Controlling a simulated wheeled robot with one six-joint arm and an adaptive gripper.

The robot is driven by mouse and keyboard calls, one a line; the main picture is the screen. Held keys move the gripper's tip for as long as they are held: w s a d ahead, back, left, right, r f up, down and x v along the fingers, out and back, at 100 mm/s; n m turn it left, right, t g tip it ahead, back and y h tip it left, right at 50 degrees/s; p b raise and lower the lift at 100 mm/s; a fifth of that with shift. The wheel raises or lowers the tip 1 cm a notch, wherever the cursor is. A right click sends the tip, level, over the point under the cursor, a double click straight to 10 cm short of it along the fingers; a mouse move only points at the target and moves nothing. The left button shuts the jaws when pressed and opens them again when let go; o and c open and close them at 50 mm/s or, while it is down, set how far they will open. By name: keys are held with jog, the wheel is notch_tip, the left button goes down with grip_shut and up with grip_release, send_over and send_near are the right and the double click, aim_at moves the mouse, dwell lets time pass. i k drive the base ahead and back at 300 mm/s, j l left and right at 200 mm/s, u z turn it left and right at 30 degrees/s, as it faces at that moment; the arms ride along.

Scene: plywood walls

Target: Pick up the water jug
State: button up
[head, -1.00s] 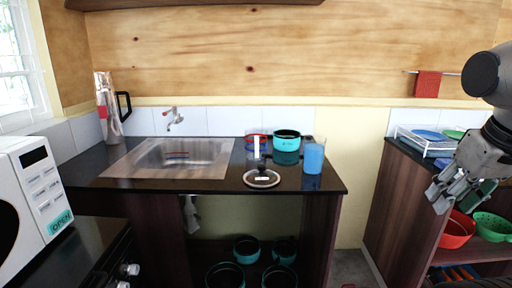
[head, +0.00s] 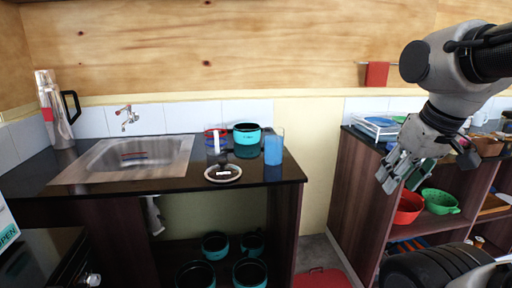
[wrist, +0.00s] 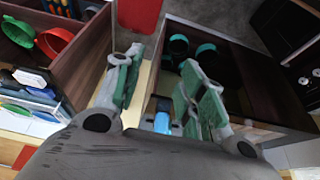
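A clear, straight-sided jug with blue contents (head: 274,148) stands upright near the right end of the dark counter (head: 110,187) in the head view. A blue shape (wrist: 162,122) low between my fingers in the wrist view looks like the same jug. A tall silver jug with a black handle (head: 54,110) stands in the counter's far left corner. I cannot tell from looks alone which one is the water jug. My gripper (head: 398,175) is open and empty, well to the right of the counter, in front of the shelf unit; its fingers also show spread in the wrist view (wrist: 160,85).
The sink (head: 130,160) is further left. The right shelf unit (head: 350,190) holds a red bowl (head: 409,208) and a green colander (head: 441,201).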

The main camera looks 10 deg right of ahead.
aim_at(273, 136)
jog(key=i+z, duration=0.25)
jog(key=i, duration=0.2)
jog(key=i+j+z, duration=0.1)
jog(key=i+z, duration=0.2)
jog(key=i, duration=0.1)
